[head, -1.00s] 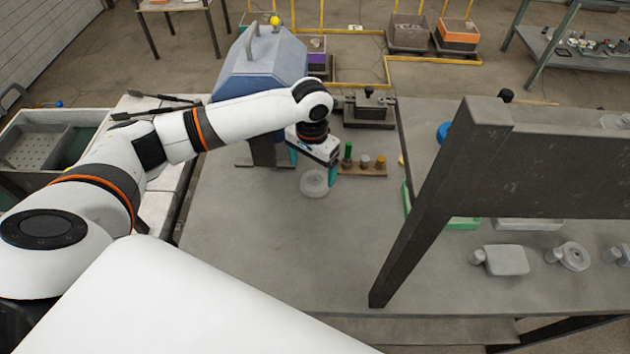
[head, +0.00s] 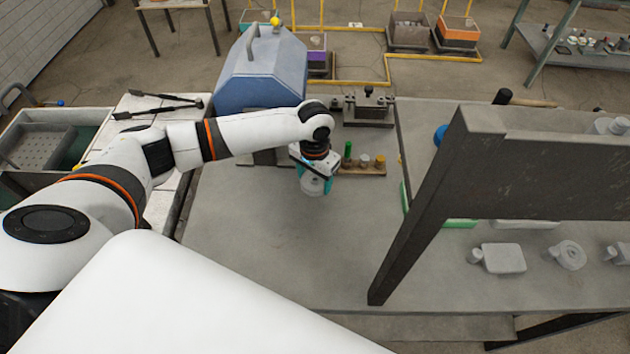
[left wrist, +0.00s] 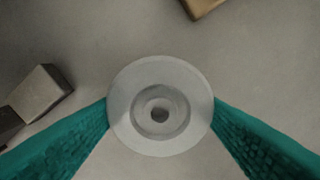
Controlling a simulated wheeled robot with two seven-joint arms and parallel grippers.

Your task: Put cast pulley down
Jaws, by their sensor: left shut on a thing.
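The cast pulley (head: 315,187) is a pale grey round disc at the middle of the grey table, under my left gripper (head: 314,182). In the left wrist view the pulley (left wrist: 160,106) shows from above as a stepped ring with a dark centre hole. The teal fingers of my left gripper (left wrist: 160,112) touch it on both sides, so the gripper is shut on it. The pulley lies flat, not tilted. I cannot tell whether it rests on the table or hangs just above. My right gripper is not in view.
A wooden block with small knobs (head: 362,170) stands just right of the gripper. A blue machine (head: 262,70) is behind it. The table in front is clear.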

